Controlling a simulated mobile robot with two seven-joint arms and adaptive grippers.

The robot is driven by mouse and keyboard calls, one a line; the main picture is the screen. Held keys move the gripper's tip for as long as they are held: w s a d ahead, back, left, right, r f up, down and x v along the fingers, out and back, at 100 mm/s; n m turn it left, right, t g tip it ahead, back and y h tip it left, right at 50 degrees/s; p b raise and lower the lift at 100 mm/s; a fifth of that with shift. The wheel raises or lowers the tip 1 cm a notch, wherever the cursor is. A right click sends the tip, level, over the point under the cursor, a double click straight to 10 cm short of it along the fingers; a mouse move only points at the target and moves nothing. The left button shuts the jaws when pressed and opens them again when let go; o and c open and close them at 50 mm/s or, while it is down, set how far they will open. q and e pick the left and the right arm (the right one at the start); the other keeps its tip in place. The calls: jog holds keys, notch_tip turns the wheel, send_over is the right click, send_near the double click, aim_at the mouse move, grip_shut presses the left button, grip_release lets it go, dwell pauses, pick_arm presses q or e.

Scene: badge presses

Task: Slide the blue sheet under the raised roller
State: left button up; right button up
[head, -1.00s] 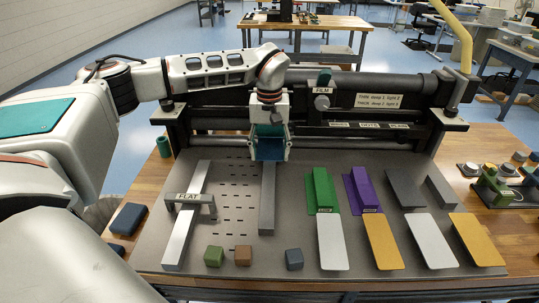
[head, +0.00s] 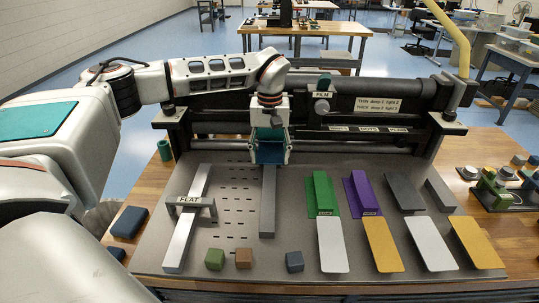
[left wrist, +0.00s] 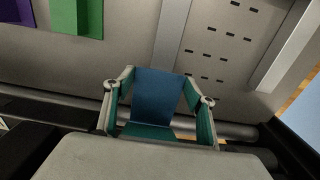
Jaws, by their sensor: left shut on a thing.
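My left gripper (head: 269,152) is in front of the press near its rollers, pointing down, in the head view. It is shut on the blue sheet (left wrist: 158,95), which shows between its teal-padded fingers in the left wrist view. The gripper hides most of the sheet in the head view. The press has a dark roller (head: 225,143) running across behind the gripper. It also shows as a grey bar (left wrist: 240,131) in the left wrist view. I cannot tell the gap under the roller, or whether the sheet's edge touches it. My right gripper is not in view.
A grey rail (head: 268,205) lies just in front of my left gripper. Another rail (head: 180,240) with a FLAT gauge (head: 190,201) lies to its left. Green (head: 323,194) and purple (head: 363,193) sheets under blocks lie to the right. Small cubes sit along the front edge.

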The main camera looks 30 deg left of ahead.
pick_arm(q)
jog(key=shift+w+a+r, duration=0.6)
jog(key=shift+w+r, duration=0.1)
jog(key=shift+r, duration=0.05)
jog(key=o, duration=1.2)
jog(key=shift+o, duration=0.2)
notch_tip(320, 180, up, 11)
jog(key=s+d, duration=0.1)
jog(key=shift+f, duration=0.2)
jog(key=shift+s, duration=0.15)
